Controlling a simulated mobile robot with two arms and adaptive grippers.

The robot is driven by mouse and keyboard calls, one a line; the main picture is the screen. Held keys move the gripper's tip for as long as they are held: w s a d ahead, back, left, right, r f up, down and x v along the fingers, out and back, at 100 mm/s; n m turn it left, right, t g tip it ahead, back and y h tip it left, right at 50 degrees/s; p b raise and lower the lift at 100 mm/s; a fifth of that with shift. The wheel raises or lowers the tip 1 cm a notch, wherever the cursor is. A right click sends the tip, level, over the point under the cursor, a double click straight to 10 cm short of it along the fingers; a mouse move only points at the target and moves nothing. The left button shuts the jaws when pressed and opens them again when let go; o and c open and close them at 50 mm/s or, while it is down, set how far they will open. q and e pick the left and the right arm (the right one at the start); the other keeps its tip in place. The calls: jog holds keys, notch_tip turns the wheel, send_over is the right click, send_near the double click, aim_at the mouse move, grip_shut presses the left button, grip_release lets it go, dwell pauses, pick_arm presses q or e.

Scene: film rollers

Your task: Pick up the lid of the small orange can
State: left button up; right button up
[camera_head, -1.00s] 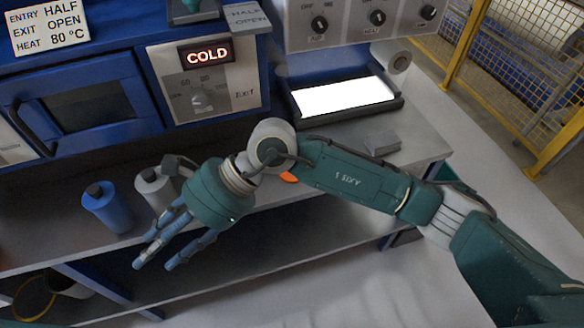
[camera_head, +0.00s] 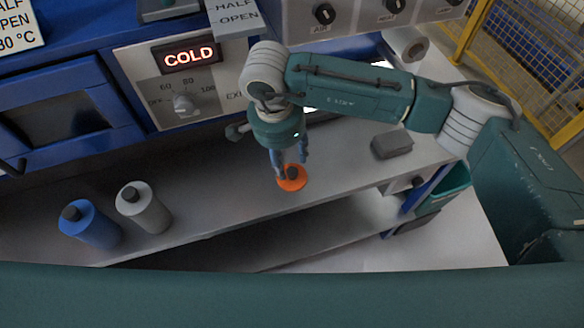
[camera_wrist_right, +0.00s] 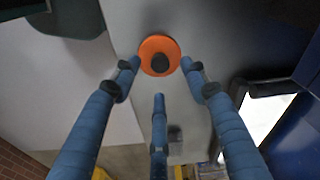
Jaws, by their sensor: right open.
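The small orange can (camera_head: 291,183) stands on the grey counter, with a dark lid or knob (camera_head: 292,173) in the middle of its top. In the right wrist view I look down on the orange top (camera_wrist_right: 147,47) and its dark round knob (camera_wrist_right: 160,63). My right gripper (camera_head: 290,160) points down just over the can. Its blue fingers are spread, with the fingertips (camera_wrist_right: 160,75) around the near side of the orange disc and nothing held. Whether a finger touches the can, I cannot tell. My left gripper is not in view.
A blue bottle (camera_head: 92,228) and a grey bottle (camera_head: 147,212) with dark caps stand on the counter (camera_head: 215,185) to the left. A grey block (camera_head: 392,144) lies to the right. The machine with the COLD display (camera_head: 190,57) rises behind. A lower shelf lies below.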

aim_at(292, 171)
jog(key=f+p, duration=0.2)
jog(key=f, duration=0.1)
jog(key=shift+w+d, duration=0.1)
jog(key=shift+d, duration=0.3)
notch_tip(292, 171, down, 3)
jog(key=shift+w+d+r+p, duration=0.1)
jog(key=shift+w+d+p, duration=0.05)
jog(key=shift+p, duration=0.25)
jog(key=shift+w, duration=0.1)
jog(key=c, duration=1)
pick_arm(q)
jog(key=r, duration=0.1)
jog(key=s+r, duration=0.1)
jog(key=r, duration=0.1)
pick_arm(e)
grip_shut()
